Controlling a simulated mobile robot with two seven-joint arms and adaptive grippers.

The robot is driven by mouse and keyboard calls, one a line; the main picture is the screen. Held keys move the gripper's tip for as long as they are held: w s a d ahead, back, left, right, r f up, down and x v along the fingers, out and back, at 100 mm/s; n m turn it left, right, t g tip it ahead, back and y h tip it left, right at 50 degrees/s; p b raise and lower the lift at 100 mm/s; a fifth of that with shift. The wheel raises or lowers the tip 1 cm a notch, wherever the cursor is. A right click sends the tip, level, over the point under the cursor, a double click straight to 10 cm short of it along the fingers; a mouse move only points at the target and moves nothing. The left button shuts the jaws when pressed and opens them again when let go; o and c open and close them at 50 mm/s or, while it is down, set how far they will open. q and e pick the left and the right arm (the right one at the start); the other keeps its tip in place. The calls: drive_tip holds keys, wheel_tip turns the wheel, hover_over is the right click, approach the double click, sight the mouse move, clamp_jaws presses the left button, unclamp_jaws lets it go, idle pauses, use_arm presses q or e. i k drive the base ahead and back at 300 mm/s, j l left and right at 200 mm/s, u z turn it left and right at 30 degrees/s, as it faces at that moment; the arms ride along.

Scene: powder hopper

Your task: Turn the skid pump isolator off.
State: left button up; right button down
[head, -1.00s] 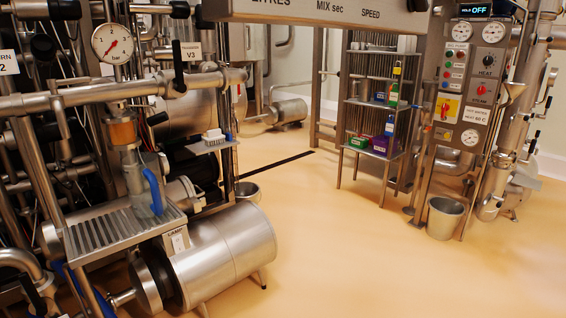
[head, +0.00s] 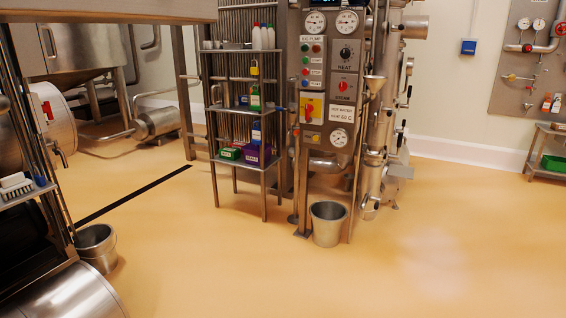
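A grey control panel (head: 329,75) stands right of the middle in the head view. Low on its left side is a yellow plate with a red rotary handle, which looks like the isolator (head: 309,108). The handle's exact setting is too small to read. Above it is a column of small coloured buttons (head: 305,72) under a label that is hard to read. To its right are a black HEAT knob (head: 346,54) and a red knob (head: 343,87). Neither of my grippers is in view.
A shelf rack (head: 236,160) with bottles and boxes stands left of the panel. A metal bucket (head: 327,222) stands on the floor before it, and another bucket (head: 97,247) is at left by a steel cylinder (head: 70,298). The middle and right floor is clear.

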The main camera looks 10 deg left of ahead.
sight(46, 107)
drive_tip(key=i+l+u, duration=0.1)
drive_tip(key=i, duration=0.4)
drive_tip(key=i+l, duration=0.2)
drive_tip(key=i, duration=0.3)
drive_tip(key=i+l+u, duration=0.15)
drive_tip(key=i, duration=0.4)
drive_tip(key=i+l+u, duration=0.15)
drive_tip(key=i+u, duration=0.15)
drive_tip(key=u, duration=0.15)
drive_tip(key=i+l+u, duration=0.2)
drive_tip(key=u, duration=0.3)
drive_tip(key=i+l+u, duration=0.2)
drive_tip(key=l+u, duration=0.25)
drive_tip(key=i+l+u, duration=0.15)
drive_tip(key=l+u, duration=0.15)
drive_tip(key=u, duration=0.2)
drive_tip(key=i+l+u, duration=0.1)
drive_tip(key=l+u, duration=0.7)
drive_tip(key=l, duration=0.25)
drive_tip(key=i+l, duration=0.15)
drive_tip(key=i+z, duration=0.05)
